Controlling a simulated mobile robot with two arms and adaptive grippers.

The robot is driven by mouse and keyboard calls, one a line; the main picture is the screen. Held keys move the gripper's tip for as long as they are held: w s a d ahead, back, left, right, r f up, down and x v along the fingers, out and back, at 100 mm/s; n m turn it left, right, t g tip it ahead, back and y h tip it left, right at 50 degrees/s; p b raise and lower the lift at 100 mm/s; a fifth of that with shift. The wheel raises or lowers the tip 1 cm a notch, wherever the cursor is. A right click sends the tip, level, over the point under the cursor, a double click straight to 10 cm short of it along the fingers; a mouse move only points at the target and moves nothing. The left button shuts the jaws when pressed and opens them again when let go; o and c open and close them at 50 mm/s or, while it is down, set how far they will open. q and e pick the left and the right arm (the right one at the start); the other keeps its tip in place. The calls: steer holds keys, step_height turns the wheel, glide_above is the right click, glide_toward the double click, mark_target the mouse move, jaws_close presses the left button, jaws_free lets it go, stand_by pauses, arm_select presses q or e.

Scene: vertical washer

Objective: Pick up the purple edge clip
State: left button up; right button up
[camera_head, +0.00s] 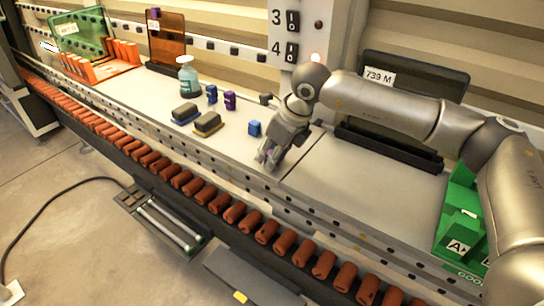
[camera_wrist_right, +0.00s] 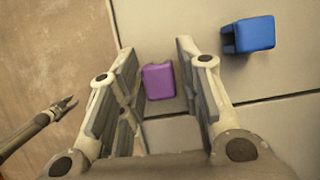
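The purple edge clip (camera_wrist_right: 158,81) lies on the grey table between the two fingers of my right gripper (camera_wrist_right: 158,75), with gaps to both fingers. In the head view my right gripper (camera_head: 268,158) points down low over the table and mostly hides this clip. The right gripper is open. Another purple clip (camera_head: 230,100) stands farther back on the table. A small forked shape at the left of the right wrist view looks like my left gripper (camera_wrist_right: 66,106), its prongs apart; it is outside the head view.
A blue clip (camera_head: 254,128) lies just left of the right gripper, and another blue clip (camera_head: 212,94) stands farther back. A green box (camera_head: 458,222) stands right. Brown rollers (camera_head: 235,213) line the front edge.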

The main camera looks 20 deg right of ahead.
arm_select(q)
steer(key=shift+s+d, duration=0.1)
steer(key=shift+s, duration=0.25)
arm_select(e)
steer(key=c, duration=0.3)
arm_select(q)
steer(key=shift+f, duration=0.1)
